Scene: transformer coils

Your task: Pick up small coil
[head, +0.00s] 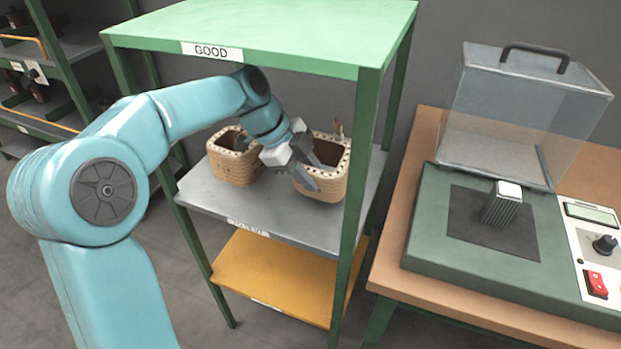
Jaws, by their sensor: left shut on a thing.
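Two tan wound coils with square openings stand on the grey middle shelf (285,222) of a green rack. The left coil (232,168) is partly covered by my arm. The right coil (335,183) has my left gripper (312,172) at its near left side. The gripper's jaws are shut on this coil's wall, with one dark finger showing in front of it. The coil appears upright on the shelf; whether it is lifted cannot be told. The two coils look similar in size. My right gripper does not show.
The rack has a green top board (290,30) labelled GOOD close above my arm, and a yellow lower shelf (270,278). Green posts flank the coils. At right, a bench (440,290) carries a tester (480,265) with a raised clear cover (530,110).

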